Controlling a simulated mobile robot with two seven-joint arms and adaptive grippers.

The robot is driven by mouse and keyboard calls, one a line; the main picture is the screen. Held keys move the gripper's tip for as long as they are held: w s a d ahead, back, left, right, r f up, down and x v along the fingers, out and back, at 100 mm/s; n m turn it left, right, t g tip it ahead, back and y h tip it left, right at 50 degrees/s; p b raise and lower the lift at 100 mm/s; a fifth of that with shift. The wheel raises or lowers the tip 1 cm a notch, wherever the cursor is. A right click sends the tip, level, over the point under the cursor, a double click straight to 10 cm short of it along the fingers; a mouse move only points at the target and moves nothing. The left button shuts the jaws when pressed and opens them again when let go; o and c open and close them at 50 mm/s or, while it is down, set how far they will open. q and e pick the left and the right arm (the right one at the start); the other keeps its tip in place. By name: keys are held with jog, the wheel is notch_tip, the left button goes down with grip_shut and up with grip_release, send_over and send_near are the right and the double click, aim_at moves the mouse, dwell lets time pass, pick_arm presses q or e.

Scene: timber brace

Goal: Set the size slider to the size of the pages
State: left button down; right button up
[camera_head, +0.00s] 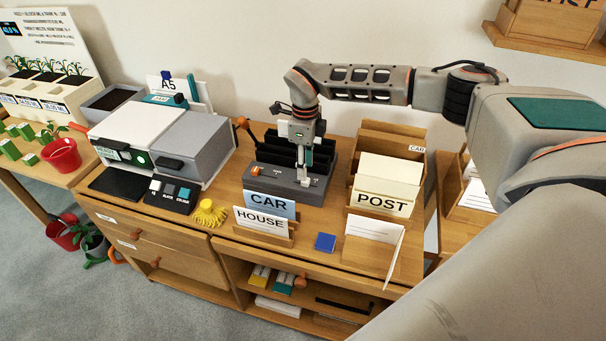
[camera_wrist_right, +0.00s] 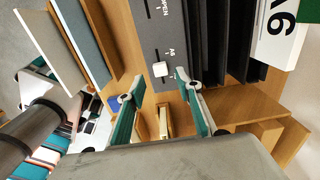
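The dark grey machine (camera_head: 285,182) with upright black slots stands on the wooden desk. In the right wrist view its panel (camera_wrist_right: 158,35) has a track with a white slider knob (camera_wrist_right: 160,69) beside the mark A5, and another mark reading OPEN. My right gripper (camera_head: 306,170) points down over the machine's right part. In the wrist view its teal-padded fingers (camera_wrist_right: 163,98) stand apart with nothing held, and the knob lies just beyond and between their tips. A sign reading A5 (camera_head: 167,84) stands behind the grey printer-like machine. My left gripper is not in view.
CAR (camera_head: 268,205) and HOUSE (camera_head: 262,221) cards stand in front of the machine. A wooden POST holder (camera_head: 385,190) is at its right. A blue square (camera_head: 325,242) and a yellow brush-like item (camera_head: 208,212) lie near the front edge.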

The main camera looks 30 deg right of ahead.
notch_tip(320, 180, down, 4)
jog(key=shift+w+r, duration=0.1)
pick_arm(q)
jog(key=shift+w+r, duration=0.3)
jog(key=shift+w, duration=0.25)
pick_arm(e)
jog(key=shift+f, duration=0.45)
